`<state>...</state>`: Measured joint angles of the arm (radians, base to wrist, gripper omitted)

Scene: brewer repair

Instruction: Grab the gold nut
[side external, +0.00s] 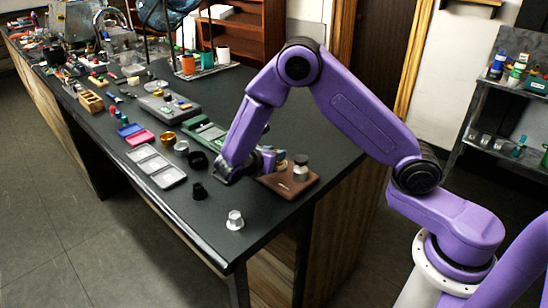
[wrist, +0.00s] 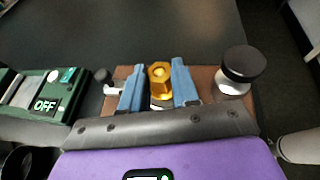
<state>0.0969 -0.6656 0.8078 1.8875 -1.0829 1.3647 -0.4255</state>
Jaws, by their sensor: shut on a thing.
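The gold nut (wrist: 160,77) is a hexagonal, shiny gold piece in the middle of the wrist view. My gripper (wrist: 159,90) has its two blue fingers on either side of the nut and is shut on it. The nut is over a brown board (wrist: 205,78); I cannot tell whether it still touches anything below. In the side view my gripper is low at the left edge of the brown board (side external: 289,187), and the nut is hidden there.
A metal tamper with a black top (wrist: 243,67) stands right of my gripper on the board. A green box marked OFF (wrist: 50,95) is at left. A silver part (side external: 235,220) and black cups (side external: 198,160) stand on the dark table nearby.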

